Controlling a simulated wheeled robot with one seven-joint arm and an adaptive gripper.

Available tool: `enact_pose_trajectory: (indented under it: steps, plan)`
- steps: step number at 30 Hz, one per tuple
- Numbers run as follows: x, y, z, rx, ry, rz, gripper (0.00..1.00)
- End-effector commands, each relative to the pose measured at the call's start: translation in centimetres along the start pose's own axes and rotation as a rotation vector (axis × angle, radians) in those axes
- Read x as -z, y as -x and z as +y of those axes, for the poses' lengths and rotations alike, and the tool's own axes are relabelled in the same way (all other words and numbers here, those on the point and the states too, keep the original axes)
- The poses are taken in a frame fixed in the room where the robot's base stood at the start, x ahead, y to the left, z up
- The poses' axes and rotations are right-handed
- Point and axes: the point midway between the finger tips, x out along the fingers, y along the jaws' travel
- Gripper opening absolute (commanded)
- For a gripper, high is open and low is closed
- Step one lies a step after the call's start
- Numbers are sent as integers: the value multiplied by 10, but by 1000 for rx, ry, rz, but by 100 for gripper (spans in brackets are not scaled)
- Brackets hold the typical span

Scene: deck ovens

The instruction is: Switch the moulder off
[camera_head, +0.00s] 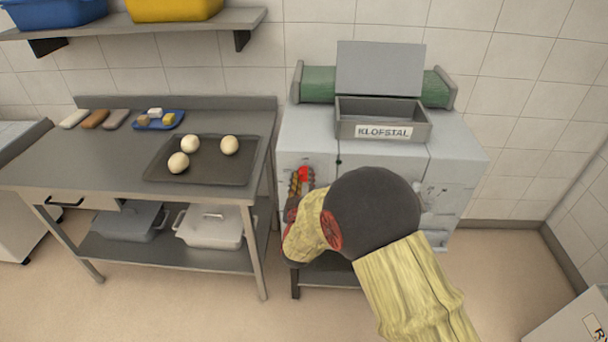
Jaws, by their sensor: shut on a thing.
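The moulder (305,135) is a pale grey machine with a green roller at the back and a grey hopper labelled KLOFSTAL (384,131) on top. My gripper (298,184) is at the left part of the moulder's front face. It is shut on a small bright red part (305,173) there, which looks like a switch or knob. My arm's yellow and dark links cover much of the moulder's front. The fingertips are small in view, and the red part's exact shape and position are hard to tell.
A steel table (100,165) stands to the left, with a dark tray (208,177) of dough balls. Lidded bins (212,225) sit on its lower shelf. A wall shelf (215,20) holds blue and yellow crates. The floor to the right is clear up to a pale box (575,320).

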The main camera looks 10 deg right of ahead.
Motion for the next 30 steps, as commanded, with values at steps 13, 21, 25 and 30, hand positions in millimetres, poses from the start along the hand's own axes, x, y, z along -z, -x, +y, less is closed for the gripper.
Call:
enact_pose_trajectory:
  steps: [13, 21, 25, 30]
  plan:
    - [1, 0, -1, 3, 423, 0, 6]
    - [1, 0, -2, 3, 657, 1, 6]
    - [0, 0, -3, 3, 747, 2, 6]
    - [0, 0, -4, 2, 833, 2, 6]
